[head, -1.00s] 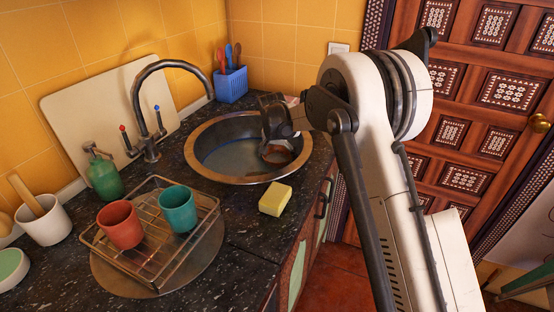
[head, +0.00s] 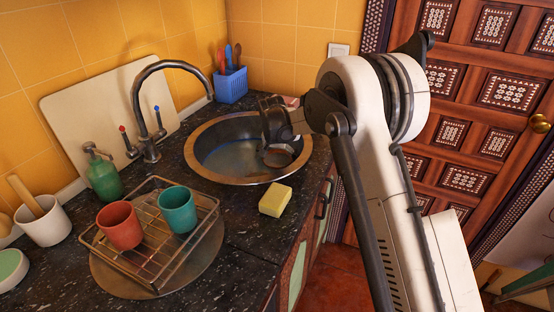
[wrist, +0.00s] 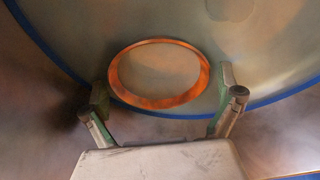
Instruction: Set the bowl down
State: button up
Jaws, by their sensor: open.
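A small bowl with an orange-brown rim (head: 279,157) is inside the round sink (head: 195,156), at its right side, just below my gripper (head: 275,138). In the wrist view the bowl (wrist: 158,101) shows as an orange ring with a greyish inside, lying between and ahead of the fingertips. My gripper's fingers (wrist: 162,90) are spread wide, one on each side of the bowl, with gaps visible between them and the rim. In the head view my gripper hides part of the bowl and its contact with the sink.
A yellow sponge (head: 275,200) lies on the counter in front of the sink. A wire rack (head: 150,250) holds a red cup (head: 119,226) and a teal cup (head: 178,210). The faucet (head: 135,105) arches over the sink's left side. A blue utensil basket (head: 231,86) stands behind.

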jog(key=d+p+v, duration=0.1)
jog(key=v, duration=1.1)
jog(key=s+d+r, duration=0.8)
jog(key=s+r, duration=0.1)
jog(key=r, duration=0.1)
jog(key=s+d+r+n+t, duration=0.1)
jog(key=s+d+r, duration=0.25)
jog(key=s, duration=0.25)
jog(key=s+d+r+t, duration=0.1)
jog(key=s+d+r, duration=0.1)
jog(key=s+d, duration=0.25)
jog(key=s+d+f, duration=0.2)
jog(key=s, duration=0.6)
jog(key=s+d+f+t, duration=0.1)
jog(key=s+d, duration=0.2)
jog(key=s, duration=0.5)
jog(key=s+d+f+n+t, duration=0.1)
jog(key=s+d+f, duration=0.1)
jog(key=s, duration=0.6)
jog(key=shift+s+d+f+y, duration=0.3)
jog(key=shift+d, duration=0.15)
